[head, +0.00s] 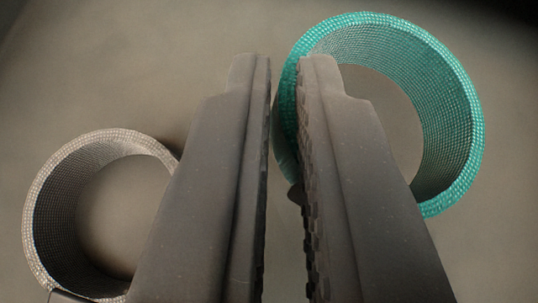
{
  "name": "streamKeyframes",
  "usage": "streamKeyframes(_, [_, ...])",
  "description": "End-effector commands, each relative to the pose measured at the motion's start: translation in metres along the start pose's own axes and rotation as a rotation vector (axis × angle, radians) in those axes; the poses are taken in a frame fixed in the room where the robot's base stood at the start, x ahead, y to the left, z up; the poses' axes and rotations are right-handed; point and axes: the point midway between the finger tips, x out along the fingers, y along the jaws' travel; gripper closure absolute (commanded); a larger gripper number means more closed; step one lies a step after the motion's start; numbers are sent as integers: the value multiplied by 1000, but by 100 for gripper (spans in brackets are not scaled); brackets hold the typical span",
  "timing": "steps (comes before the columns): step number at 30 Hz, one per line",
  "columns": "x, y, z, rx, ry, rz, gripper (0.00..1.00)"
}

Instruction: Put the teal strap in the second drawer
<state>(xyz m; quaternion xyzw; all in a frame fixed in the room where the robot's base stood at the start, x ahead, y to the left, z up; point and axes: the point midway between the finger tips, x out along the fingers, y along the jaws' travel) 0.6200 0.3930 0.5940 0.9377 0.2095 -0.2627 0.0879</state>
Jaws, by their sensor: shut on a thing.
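The teal strap (455,100) is a wide woven ring at the upper right of the head view. My gripper (284,65) reaches up the middle of the picture. Its right finger passes inside the ring and its left finger stands outside. The left wall of the strap lies between the fingers, and my gripper is shut on it. The right finger hides part of the ring's left and lower wall. No drawer is in view.
A grey-beige woven ring (52,190) lies at the lower left, partly hidden behind my left finger. A plain grey-brown surface (130,60) fills the background and is clear at the upper left. The top right corner is dark.

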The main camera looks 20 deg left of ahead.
Motion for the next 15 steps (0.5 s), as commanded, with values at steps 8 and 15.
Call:
streamKeyframes(8, [17,-2,29,0,-2,1,100])
streamKeyframes(15, [16,-1,28,0,-3,1,74])
